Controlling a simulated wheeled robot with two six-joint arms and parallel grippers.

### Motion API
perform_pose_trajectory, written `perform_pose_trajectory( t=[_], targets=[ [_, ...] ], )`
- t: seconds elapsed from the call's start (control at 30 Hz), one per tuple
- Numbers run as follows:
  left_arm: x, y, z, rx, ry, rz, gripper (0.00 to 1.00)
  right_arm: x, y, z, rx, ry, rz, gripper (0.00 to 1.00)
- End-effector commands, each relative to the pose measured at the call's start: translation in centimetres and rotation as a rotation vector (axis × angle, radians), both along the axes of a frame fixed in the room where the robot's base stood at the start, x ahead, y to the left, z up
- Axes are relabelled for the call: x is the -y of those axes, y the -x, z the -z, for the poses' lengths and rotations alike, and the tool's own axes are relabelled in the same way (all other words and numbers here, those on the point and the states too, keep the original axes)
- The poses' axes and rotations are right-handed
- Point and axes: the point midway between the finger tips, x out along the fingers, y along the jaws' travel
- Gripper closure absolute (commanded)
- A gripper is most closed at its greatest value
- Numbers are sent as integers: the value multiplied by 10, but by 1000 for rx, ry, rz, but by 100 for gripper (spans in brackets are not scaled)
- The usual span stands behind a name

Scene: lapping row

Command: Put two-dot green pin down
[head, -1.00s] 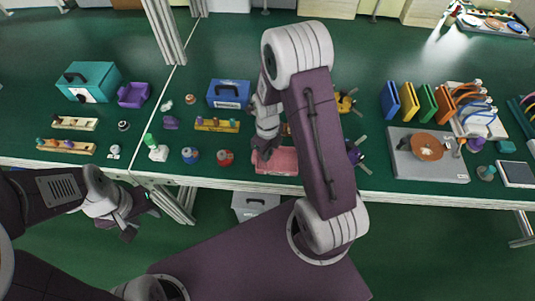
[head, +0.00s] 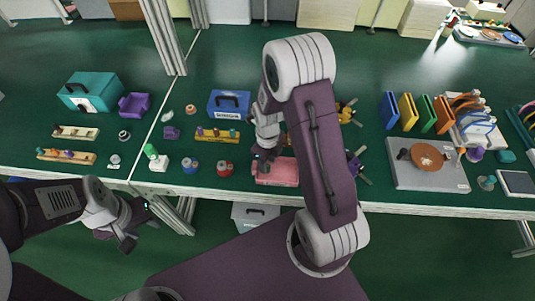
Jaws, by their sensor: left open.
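The two-dot green pin cannot be told apart; the pins are too small for me to read dots. Small pins stand in a yellow rack (head: 217,137), in a front wooden rack (head: 66,156) and in a back wooden rack (head: 75,133). My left gripper (head: 141,226) is open and appears empty, off the table's front edge at the left. My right gripper (head: 265,166) is over the pink box (head: 280,174) near the front edge. Its fingertips are too small and partly hidden to show whether it is open or holds anything.
A green-topped bottle (head: 151,152), a blue jar (head: 189,165) and a red jar (head: 224,168) line the front edge. A blue box (head: 229,103) and teal box (head: 90,91) stand behind. A grey plate (head: 437,175) lies right.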

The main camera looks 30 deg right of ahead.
Motion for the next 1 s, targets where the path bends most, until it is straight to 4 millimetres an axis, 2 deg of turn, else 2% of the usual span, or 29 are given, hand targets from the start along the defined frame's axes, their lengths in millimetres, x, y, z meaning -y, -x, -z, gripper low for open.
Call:
perform_pose_trajectory(
  t=[0.1,0.3,0.43,0.67,0.77,0.87,1.0],
  targets=[
    [0,0,-6,0,0,0,56,0,-1,-35,7,1,0,61],
    [0,0,-11,0,0,0,56,0,-1,-82,5,2,0,61],
    [0,0,-12,0,0,0,56,0,0,-97,2,1,0,61],
    [0,0,-12,0,0,0,56,0,1,-103,1,1,-31,61],
    [0,0,-13,0,0,0,56,-5,9,-105,9,1,-251,61],
    [0,0,-13,0,0,0,56,-13,24,-109,28,7,-675,61],
    [0,0,-12,0,0,0,56,-23,48,-112,53,32,-1356,61]
  ],
)
